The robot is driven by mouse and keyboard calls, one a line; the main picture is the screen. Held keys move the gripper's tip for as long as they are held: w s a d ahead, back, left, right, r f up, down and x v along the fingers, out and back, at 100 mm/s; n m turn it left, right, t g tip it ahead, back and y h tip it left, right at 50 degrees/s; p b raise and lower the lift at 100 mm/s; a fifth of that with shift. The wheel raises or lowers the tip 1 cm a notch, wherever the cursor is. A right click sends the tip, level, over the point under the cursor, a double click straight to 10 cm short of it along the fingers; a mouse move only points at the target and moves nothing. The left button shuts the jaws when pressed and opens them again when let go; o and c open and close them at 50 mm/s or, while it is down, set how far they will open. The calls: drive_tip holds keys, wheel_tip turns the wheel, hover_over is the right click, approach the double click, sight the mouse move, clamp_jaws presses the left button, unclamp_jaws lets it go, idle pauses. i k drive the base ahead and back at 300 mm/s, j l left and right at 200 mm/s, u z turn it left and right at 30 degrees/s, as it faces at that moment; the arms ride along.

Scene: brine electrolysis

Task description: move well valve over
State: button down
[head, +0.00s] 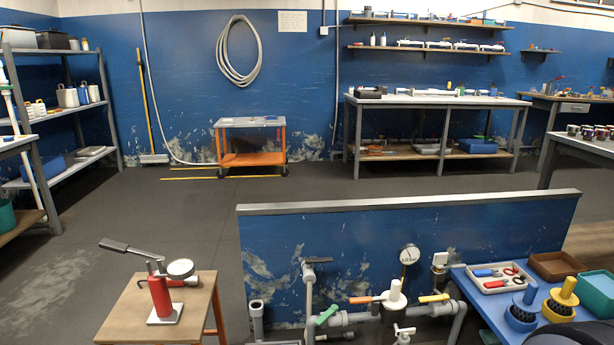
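A grey and white pipe run (345,319) stands in front of a low blue partition. It carries several valves. One has a green lever (327,314), tilted. One has an orange lever (362,299), which points left from a white body (395,297). One has a yellow lever (434,298), lying nearly level. A grey lever (319,260) tops an upright pipe at the left, and a white tap (404,332) sits low in front. No label shows which is the well valve.
A round gauge (409,255) rises above the pipes. A blue table (472,308) at right holds a tool tray (501,277) and brushes (559,304). A wooden stand (120,325) at left holds a red hand pump (160,296). The partition (400,235) stands behind the pipes; open floor lies beyond.

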sight(334, 308)
drive_tip(key=i+l, duration=0.1)
drive_tip(key=k+u, duration=0.1)
drive_tip(key=i+j, duration=0.15)
drive_tip(key=i, duration=0.35)
drive_tip(key=i+j, duration=0.15)
drive_tip(key=i, duration=0.4)
drive_tip(key=u, duration=0.05)
